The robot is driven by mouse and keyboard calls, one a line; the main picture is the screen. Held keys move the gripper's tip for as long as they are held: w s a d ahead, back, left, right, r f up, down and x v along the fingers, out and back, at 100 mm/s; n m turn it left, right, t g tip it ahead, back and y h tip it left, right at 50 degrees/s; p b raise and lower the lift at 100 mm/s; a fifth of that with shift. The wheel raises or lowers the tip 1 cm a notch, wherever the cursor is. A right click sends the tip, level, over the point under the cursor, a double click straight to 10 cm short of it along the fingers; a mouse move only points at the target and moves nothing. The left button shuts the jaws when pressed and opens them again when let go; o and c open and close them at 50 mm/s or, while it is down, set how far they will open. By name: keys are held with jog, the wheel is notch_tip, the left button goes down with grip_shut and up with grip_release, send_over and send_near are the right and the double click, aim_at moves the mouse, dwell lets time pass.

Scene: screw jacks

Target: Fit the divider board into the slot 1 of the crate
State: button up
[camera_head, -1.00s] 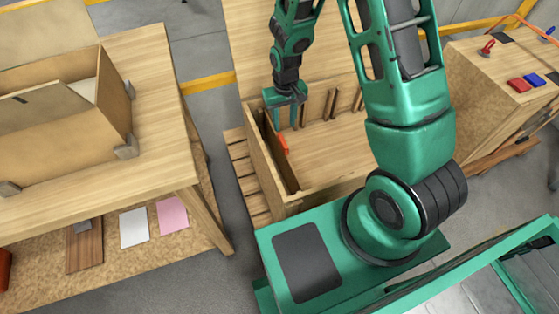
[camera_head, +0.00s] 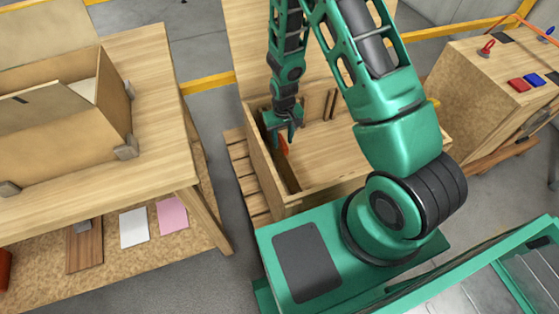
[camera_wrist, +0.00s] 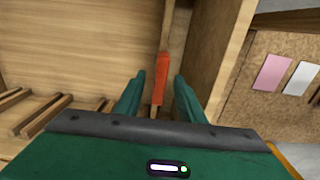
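The open wooden crate (camera_head: 262,172) stands on a pallet in the middle of the head view. An orange strip (camera_head: 283,147) shows inside it near the left wall; it appears to be the grip on the divider board's top edge. In the wrist view the orange strip (camera_wrist: 160,78) lies between my fingers, with a thin wood edge (camera_wrist: 154,112) at its near end. My gripper (camera_head: 285,138) is open, one finger on each side of the strip with gaps. The board's lower part is hidden, so its seating in a slot cannot be told.
Upright slot rails (camera_head: 331,104) stand along the crate's back wall; rails also show in the wrist view (camera_wrist: 45,115). A table (camera_head: 165,130) with another box (camera_head: 95,125) is at left. A wooden cabinet (camera_head: 470,95) stands at right. The crate's middle is empty.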

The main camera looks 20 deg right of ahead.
jog(key=shift+f, duration=0.8)
grip_shut()
dwell(0.9)
